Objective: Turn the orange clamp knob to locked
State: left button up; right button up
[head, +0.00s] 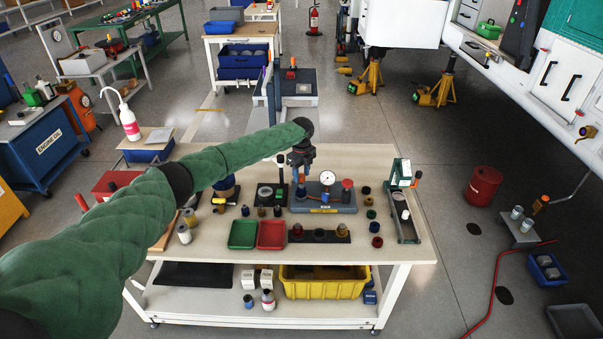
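A grey fixture block (340,206) with a round white dial gauge (327,177) stands near the middle of the white workbench. A small orange part (333,201), which looks like the clamp knob, sits at the front of this block, left of a red-topped post (347,191). Its turned position is too small to read. My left arm, in a green sleeve, reaches in from the left. My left gripper (301,172) points down over the left end of the block, left of the gauge and the orange part. Its fingers are too small and dark to read. My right gripper is out of view.
Green (243,235) and red (271,235) trays and a dark strip with round parts (319,235) lie in front of the block. A green-topped stand (402,180) is at the right. A yellow crate (324,285) is on the lower shelf.

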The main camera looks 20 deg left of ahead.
pick_arm(q)
jog(key=c, duration=0.7)
jog(key=shift+c, duration=0.2)
